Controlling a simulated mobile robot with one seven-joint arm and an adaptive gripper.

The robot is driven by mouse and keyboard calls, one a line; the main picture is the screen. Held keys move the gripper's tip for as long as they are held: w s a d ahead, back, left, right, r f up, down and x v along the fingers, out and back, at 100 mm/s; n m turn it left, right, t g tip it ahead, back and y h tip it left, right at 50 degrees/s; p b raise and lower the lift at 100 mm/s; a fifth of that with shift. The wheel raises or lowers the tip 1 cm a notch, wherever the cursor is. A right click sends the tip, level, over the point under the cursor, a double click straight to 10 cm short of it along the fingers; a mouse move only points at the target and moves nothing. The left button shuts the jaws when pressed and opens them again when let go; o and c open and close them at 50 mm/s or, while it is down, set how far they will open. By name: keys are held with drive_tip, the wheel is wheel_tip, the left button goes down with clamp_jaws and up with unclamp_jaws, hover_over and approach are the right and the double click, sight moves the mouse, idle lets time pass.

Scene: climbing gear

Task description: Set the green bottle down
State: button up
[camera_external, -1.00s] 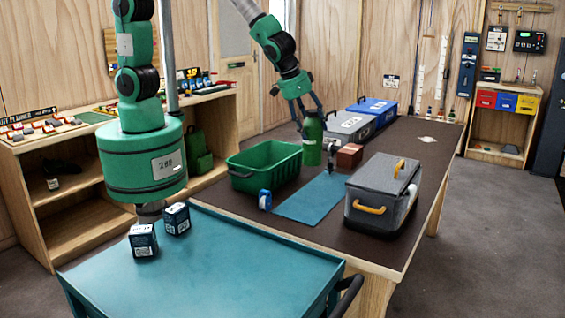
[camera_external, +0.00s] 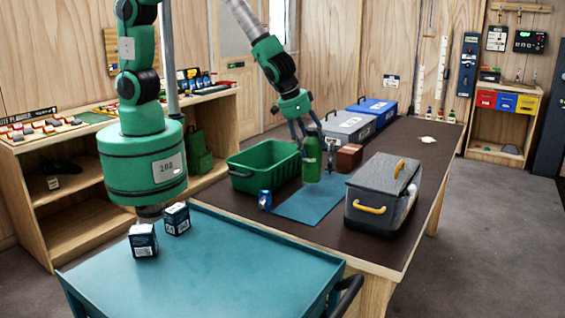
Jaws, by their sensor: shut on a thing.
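The green bottle (camera_external: 311,158) is upright with a dark cap, over the far part of the blue mat (camera_external: 301,208). My gripper (camera_external: 305,132) reaches down from behind and is shut on the bottle near its top. The bottle partly hides the fingers. The bottle's base appears at or just above the mat; I cannot tell whether it touches.
A green crate (camera_external: 241,178) stands left of the bottle, and a reddish-brown block (camera_external: 349,158) to its right. A grey case (camera_external: 373,190) stands at the right, and a small blue item (camera_external: 265,199) by the mat's left edge. The mat's near part is clear.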

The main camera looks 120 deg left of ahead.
sight(310, 153)
drive_tip(key=shift+f+b, duration=0.45)
drive_tip(key=shift+f, duration=1.5)
drive_tip(key=o, duration=1.9)
drive_tip(key=shift+c, duration=0.2)
drive_tip(key=shift+s+d+r, duration=0.1)
drive_tip(key=shift+d+r, duration=0.05)
drive_tip(key=shift+r, duration=0.55)
drive_tip(key=p+v, duration=0.2)
drive_tip(key=v, duration=0.8)
drive_tip(key=shift+d+r, duration=0.15)
drive_tip(key=shift+r, duration=0.2)
drive_tip(key=shift+s, duration=0.15)
